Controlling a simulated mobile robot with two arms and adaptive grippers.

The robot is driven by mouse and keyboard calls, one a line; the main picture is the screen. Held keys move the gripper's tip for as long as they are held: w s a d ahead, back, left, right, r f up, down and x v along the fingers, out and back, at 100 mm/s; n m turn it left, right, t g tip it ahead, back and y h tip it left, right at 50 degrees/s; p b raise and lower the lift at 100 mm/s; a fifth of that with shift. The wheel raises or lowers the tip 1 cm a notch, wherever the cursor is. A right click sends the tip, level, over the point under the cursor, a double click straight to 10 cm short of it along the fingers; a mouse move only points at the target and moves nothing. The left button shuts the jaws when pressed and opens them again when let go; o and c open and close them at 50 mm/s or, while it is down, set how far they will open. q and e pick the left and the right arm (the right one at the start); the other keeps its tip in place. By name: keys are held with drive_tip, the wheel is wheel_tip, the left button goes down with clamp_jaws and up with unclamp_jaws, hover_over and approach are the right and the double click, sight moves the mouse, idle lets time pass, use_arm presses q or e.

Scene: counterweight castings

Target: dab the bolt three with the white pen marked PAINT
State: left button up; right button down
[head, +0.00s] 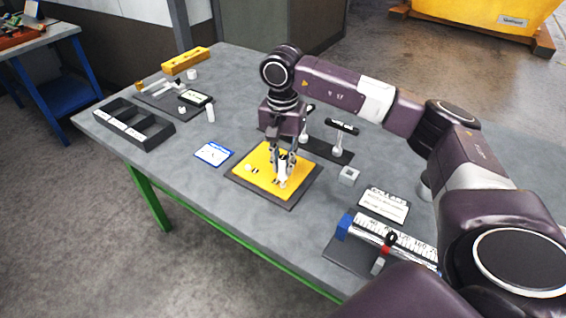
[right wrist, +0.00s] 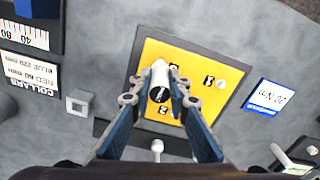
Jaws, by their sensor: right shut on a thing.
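My right gripper (head: 284,168) is above the yellow plate (head: 262,186), shut on a white pen (head: 283,173). In the right wrist view the gripper (right wrist: 160,92) has the pen (right wrist: 161,70) between its fingertips, with its dark end toward the camera. The pen's marking is not readable. Its lower end is over or at the plate; I cannot tell whether it touches a bolt. A pale bolt (right wrist: 222,84) stands clear on the plate beside a small black number, too unclear to read surely. It also shows in the head view (head: 249,167). My left gripper is not in view.
A blue-edged card (head: 214,153) lies left of the plate. A grey block (head: 348,176) and a collars card (head: 384,205) lie to the right. A dark rack (head: 326,149) stands behind. A black compartment tray (head: 134,124) is at the left. Bare table lies between.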

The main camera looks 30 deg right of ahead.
idle(0.3)
drive_tip(key=shift+r+p, duration=1.75)
drive_tip(key=shift+r, duration=1.2)
